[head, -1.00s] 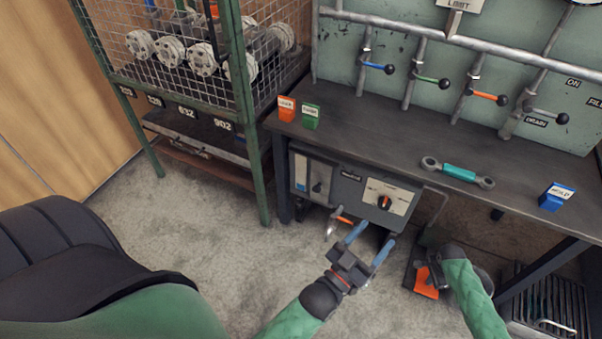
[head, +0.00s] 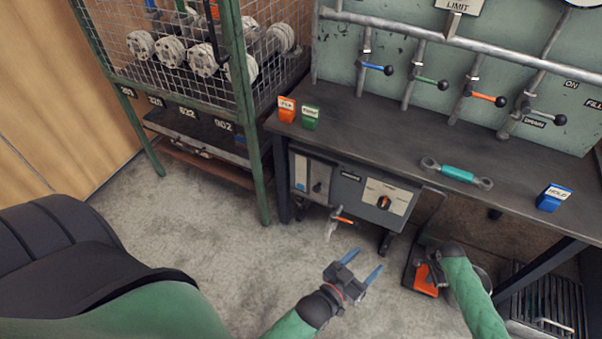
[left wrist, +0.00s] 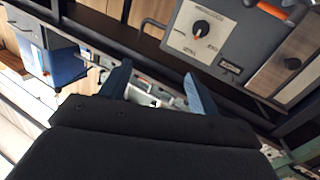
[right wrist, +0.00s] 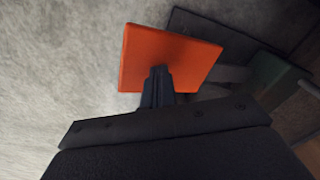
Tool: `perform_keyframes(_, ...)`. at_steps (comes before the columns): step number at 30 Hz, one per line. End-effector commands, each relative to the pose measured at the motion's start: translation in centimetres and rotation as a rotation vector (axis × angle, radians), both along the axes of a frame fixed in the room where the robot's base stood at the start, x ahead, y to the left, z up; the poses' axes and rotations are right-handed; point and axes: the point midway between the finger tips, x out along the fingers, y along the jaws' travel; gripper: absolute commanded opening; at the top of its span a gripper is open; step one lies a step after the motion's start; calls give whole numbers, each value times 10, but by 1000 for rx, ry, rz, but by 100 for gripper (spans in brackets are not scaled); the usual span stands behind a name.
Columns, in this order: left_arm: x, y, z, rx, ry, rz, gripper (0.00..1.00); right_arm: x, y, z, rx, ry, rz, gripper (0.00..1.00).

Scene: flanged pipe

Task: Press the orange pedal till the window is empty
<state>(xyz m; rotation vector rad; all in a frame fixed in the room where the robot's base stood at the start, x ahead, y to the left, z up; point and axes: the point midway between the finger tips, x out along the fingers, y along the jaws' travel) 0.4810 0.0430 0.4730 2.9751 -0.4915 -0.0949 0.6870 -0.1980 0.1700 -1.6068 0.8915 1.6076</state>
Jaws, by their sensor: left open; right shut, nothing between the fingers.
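The orange pedal (head: 426,280) sits low near the floor, right of the control box under the bench. It also shows in the right wrist view (right wrist: 170,58). My right gripper (right wrist: 160,72) is shut and empty, its fingertips over the pedal's face; I cannot tell if they touch it. In the head view my right gripper (head: 434,277) partly covers the pedal. My left gripper (head: 361,267) is open and empty above the floor, left of the pedal. It also shows open in the left wrist view (left wrist: 157,85). I cannot identify the window with certainty.
The control box (head: 352,190) with a dial hangs under the bench (head: 390,130). A green cage rack (head: 245,110) with flanged pipes stands left. Coloured-handled valves (head: 488,97) line the back panel. A grated metal bin (head: 548,300) stands right. The floor at centre left is clear.

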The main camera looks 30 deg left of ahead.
Motion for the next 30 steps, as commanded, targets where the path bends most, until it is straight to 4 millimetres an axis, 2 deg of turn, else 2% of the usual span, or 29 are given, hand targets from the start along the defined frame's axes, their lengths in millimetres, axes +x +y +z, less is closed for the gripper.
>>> perform_keyframes(8,-7,1,-32,25,98,-7,62,-1,0,3,0,1,0,0)
perform_keyframes(15,-24,2,-66,44,199,-13,62,0,0,5,0,0,0,0)
perform_keyframes(30,-44,5,-117,82,366,-29,62,0,0,10,0,0,0,0)
